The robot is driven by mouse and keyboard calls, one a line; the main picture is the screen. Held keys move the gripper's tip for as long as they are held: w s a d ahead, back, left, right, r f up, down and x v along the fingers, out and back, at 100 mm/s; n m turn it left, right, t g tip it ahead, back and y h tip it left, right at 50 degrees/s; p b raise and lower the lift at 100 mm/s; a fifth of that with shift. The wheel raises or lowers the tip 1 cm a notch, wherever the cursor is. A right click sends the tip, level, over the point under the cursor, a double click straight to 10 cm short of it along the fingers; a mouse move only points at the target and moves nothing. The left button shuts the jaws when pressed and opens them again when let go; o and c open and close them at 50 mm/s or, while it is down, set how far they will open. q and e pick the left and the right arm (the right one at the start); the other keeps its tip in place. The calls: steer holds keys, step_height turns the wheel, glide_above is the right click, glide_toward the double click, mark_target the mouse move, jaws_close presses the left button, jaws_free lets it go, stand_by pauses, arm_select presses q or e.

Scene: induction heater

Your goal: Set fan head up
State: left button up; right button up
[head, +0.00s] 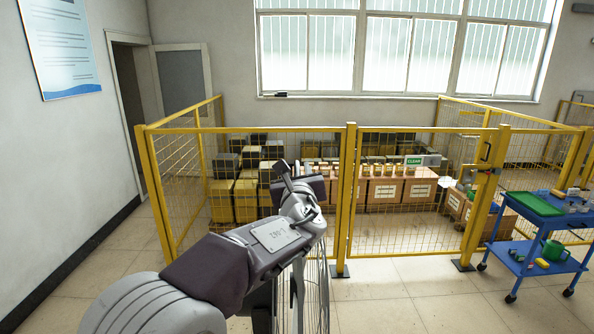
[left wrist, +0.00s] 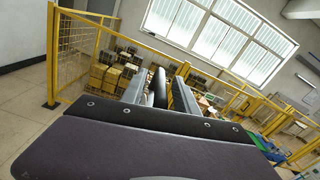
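A fan (head: 316,292) with a wire cage shows in the head view at the bottom middle, seen nearly edge-on. My left forearm crosses over its left side and hides part of it. My left gripper (head: 297,172) is above and beyond the cage, its fingers pointing away toward the fence. In the left wrist view my left gripper (left wrist: 160,90) has two grey fingers apart, with a dark upright bar between them. I cannot tell whether that bar is a finger pad or a held part. My right gripper is not in view.
A yellow mesh fence (head: 345,200) stands ahead, with stacked boxes (head: 384,190) behind it. A blue cart (head: 538,206) with a green mug (head: 555,251) stands at the right. The tiled floor (head: 440,300) right of the fan is clear.

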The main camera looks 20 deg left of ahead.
arm_select(q)
steer(key=shift+w, duration=0.1)
jaws_close()
steer(key=shift+a, duration=0.1)
stand_by(1.1)
